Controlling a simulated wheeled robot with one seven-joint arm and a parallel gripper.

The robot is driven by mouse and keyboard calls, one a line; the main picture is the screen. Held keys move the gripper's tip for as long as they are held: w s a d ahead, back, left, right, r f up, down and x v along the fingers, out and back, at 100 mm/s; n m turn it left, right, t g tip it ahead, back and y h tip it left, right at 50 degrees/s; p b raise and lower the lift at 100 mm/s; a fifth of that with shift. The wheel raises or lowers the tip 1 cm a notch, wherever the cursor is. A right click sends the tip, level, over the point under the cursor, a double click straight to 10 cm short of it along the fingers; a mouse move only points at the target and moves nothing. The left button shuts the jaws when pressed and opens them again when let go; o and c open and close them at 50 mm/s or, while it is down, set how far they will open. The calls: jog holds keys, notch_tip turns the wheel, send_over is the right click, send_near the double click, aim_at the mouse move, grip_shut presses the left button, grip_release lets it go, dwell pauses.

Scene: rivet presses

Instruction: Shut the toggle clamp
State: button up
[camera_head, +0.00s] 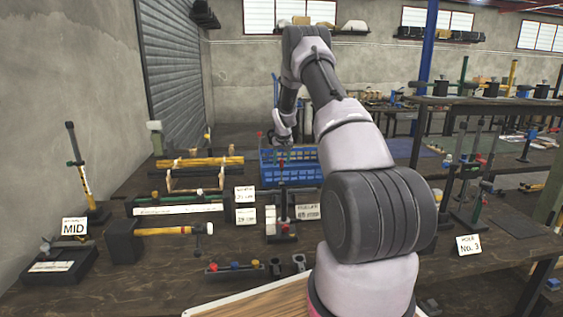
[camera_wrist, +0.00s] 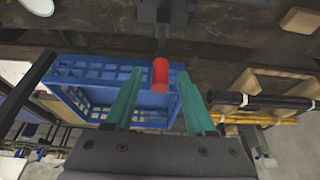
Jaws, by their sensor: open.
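A red cylindrical handle (camera_wrist: 160,75) shows in the wrist view between the fingertips of my gripper (camera_wrist: 160,71). The two teal fingers are spread, with a visible gap on each side of the handle. In the head view, a dark upright device (camera_head: 282,200), which looks like the toggle clamp, stands on the table below my gripper (camera_head: 283,148). Its lever points up. A dark block (camera_wrist: 160,12) at the top of the wrist view may be its base. My gripper partly hides the lever's top in the head view, and the clamp's jaw is too small to make out.
A blue crate (camera_head: 270,172) stands just behind the device and fills much of the wrist view. A long fixture (camera_head: 178,203) and a mallet-like tool (camera_head: 170,231) lie to the left. Several upright presses (camera_head: 476,185) stand to the right.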

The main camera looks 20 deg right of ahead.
grip_shut()
dwell(1.3)
